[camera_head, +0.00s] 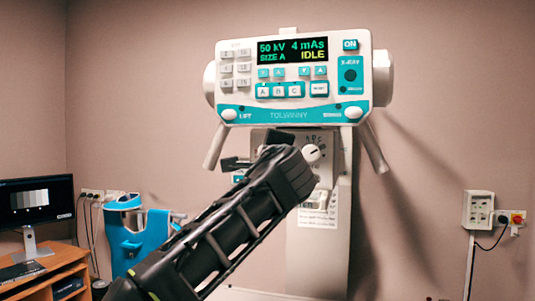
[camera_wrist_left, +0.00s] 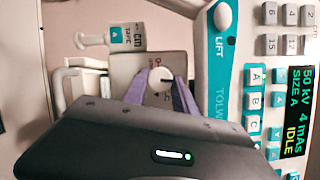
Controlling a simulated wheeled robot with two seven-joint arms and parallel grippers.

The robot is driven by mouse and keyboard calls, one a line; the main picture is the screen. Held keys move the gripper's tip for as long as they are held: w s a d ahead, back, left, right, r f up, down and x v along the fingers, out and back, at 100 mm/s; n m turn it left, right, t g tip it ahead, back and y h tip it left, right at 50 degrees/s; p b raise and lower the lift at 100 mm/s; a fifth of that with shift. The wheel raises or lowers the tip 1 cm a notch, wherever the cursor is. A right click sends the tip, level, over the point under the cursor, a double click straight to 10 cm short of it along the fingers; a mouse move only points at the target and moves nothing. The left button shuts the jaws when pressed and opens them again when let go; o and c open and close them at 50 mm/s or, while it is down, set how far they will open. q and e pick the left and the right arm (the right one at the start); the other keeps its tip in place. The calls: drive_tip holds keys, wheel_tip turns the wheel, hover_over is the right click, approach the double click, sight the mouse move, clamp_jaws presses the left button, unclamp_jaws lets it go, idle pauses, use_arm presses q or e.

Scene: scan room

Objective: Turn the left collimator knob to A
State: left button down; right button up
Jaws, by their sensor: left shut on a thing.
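The left collimator knob (camera_wrist_left: 160,78) is white and round with a dark mark, on a grey panel (camera_wrist_left: 132,68) in the left wrist view, which is turned sideways. My left gripper (camera_wrist_left: 161,88) is shut on it, one purple finger on each side. The marking near the knob is too small to read, so I cannot tell its setting. In the head view my left gripper (camera_head: 274,145) covers this knob. The right knob (camera_head: 312,153) shows beside it, white with a dark pointer. My right gripper is out of view.
The control unit (camera_head: 292,115) above shows "50 kV 4 mAs SIZE A IDLE" on its display (camera_head: 292,50). Two grey handles (camera_head: 374,150) slope down from its sides. A desk with a monitor (camera_head: 37,202) and a blue device (camera_head: 137,235) stand left. A wall socket box (camera_head: 478,209) is right.

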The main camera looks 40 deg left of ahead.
use_arm(q)
drive_tip(key=c, duration=1)
unclamp_jaws()
drive_tip(key=b+v, duration=0.2)
drive_tip(key=v, duration=0.5)
drive_tip(key=shift+s+d, duration=0.25)
drive_tip(key=shift+s, duration=0.05)
drive_tip(key=shift+f, duration=0.1)
